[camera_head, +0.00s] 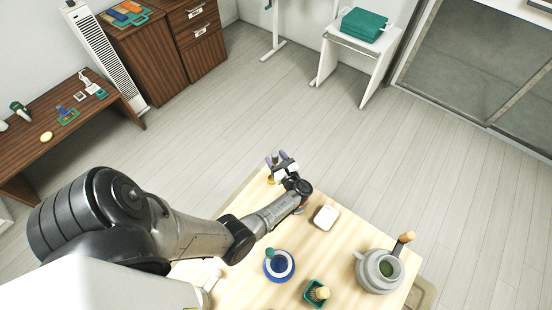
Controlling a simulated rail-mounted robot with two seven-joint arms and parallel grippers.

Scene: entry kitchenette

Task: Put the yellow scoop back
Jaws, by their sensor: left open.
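My right gripper is not in view.
A grey pot (367,275) with a wooden handle stands at the table's right. A white block (326,217) and a blue-rimmed round dish (268,273) are nearer the middle. A dark wooden desk (25,150) with small objects is at far left.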

